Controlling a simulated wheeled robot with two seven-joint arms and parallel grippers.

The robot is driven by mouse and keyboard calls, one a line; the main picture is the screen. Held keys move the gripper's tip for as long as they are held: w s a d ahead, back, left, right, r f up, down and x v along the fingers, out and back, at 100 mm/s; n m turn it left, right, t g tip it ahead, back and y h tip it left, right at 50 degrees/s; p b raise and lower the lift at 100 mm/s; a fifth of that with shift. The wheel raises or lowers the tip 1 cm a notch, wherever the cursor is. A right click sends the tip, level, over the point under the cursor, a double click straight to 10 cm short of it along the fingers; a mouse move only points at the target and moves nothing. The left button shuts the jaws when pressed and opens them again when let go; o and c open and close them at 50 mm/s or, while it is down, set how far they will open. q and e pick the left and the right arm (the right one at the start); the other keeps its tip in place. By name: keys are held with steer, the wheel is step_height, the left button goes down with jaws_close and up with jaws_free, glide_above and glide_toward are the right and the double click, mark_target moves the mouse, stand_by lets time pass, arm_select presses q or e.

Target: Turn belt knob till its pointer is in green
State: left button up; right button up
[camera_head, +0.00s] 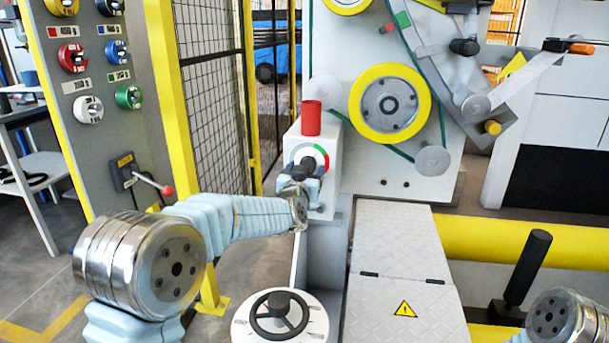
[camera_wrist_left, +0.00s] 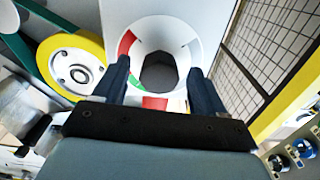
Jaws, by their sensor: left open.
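The belt knob (camera_wrist_left: 158,72) is dark and sits in the middle of a white dial ring (camera_wrist_left: 190,45) with a red and a green section. In the head view the dial (camera_head: 322,156) is on the front of a white box (camera_head: 328,202), and my gripper covers most of the knob. My left gripper (camera_wrist_left: 158,75) is open, with one dark finger on each side of the knob. I cannot tell whether the fingers touch it. The knob's pointer cannot be made out in either view. My right gripper is out of view.
A red cylinder (camera_head: 311,118) stands on the box. A yellow-rimmed wheel (camera_head: 428,104) and green belt are right of it. A black handwheel (camera_head: 280,314) is below, and a black lever (camera_head: 528,266) is at the right. A yellow-posted mesh fence (camera_head: 212,80) stands left.

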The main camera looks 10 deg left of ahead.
arm_select(q)
steer(key=s+b, duration=0.1)
steer(key=s, duration=1.2)
steer(key=shift+s+b, duration=0.3)
steer(key=shift+s, duration=0.1)
